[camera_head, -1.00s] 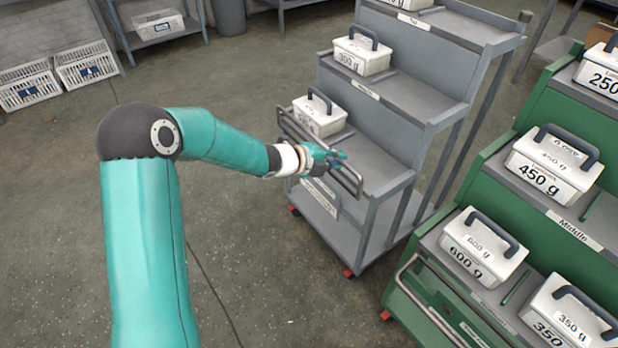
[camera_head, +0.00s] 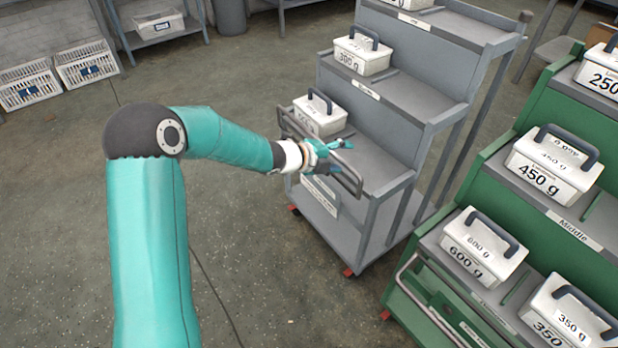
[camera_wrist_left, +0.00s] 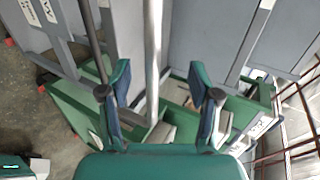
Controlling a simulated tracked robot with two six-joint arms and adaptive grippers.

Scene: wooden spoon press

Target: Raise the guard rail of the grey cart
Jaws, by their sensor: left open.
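The grey cart (camera_head: 400,110) stands right of centre in the head view, with stepped shelves. Its guard rail (camera_head: 352,180) is a grey bar loop along the front of the lowest tier. My left gripper (camera_head: 332,158) is at the middle of that rail, with its teal fingers spread and partly covering it. In the left wrist view the open fingers (camera_wrist_left: 162,88) stand on either side of a pale bar (camera_wrist_left: 153,50), apparently the rail; contact is not clear. My right gripper is out of view.
White weight boxes with dark handles sit on the grey cart, one (camera_head: 320,115) just behind the rail. A green cart (camera_head: 470,215) with more boxes stands close at the right. Floor (camera_head: 270,260) left of the carts is clear. White crates (camera_head: 58,76) lie far left.

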